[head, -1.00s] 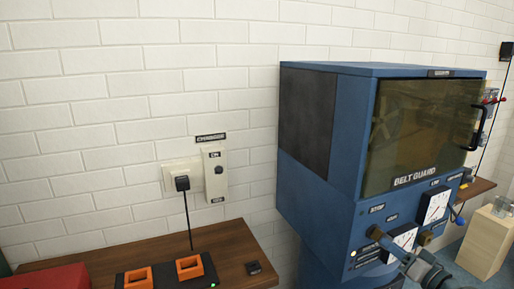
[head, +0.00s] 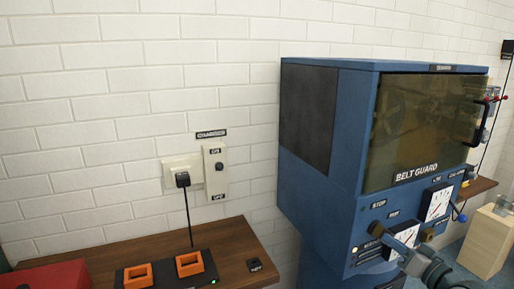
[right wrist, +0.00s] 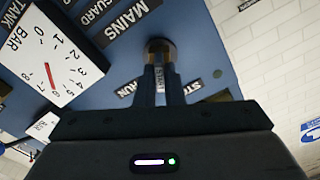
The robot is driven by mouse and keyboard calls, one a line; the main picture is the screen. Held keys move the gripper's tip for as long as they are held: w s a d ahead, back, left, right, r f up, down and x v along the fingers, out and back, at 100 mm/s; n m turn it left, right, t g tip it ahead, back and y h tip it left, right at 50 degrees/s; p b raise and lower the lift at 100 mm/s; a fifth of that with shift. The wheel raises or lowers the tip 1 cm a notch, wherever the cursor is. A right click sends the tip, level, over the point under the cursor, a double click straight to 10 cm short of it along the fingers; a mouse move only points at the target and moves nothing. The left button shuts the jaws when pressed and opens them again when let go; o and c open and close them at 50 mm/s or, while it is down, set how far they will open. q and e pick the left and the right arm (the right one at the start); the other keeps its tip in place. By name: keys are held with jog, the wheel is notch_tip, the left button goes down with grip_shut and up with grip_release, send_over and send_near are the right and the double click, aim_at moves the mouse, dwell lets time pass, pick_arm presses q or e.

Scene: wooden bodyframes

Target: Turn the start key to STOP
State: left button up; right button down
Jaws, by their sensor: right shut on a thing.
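The start key sits in a round brass lock (right wrist: 160,48) on the blue machine panel (right wrist: 205,60). A small tag on the key (right wrist: 159,80) shows between my right gripper's fingers (right wrist: 160,72), which are shut on it. In the head view my right gripper (head: 386,238) reaches the panel from the lower right, and its fingers hide most of the key. A STOP label (head: 378,205) is above it. In the wrist view a RUN label lies left of the fingers, and a partly covered label lies right. My left gripper is not in view.
White dial gauges (head: 437,202) are close beside the key on the panel. The tinted belt guard (head: 425,130) is above. A wooden bench (head: 235,250) with a charger dock stands left, and a pale wooden box (head: 485,243) stands right.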

jog(key=shift+f+n+b, duration=0.1)
jog(key=shift+n+b, duration=2.7)
jog(key=shift+b, duration=0.55)
jog(key=c, duration=1.5)
grip_release()
jog(key=shift+o, duration=0.2)
jog(key=shift+s+d, duration=0.1)
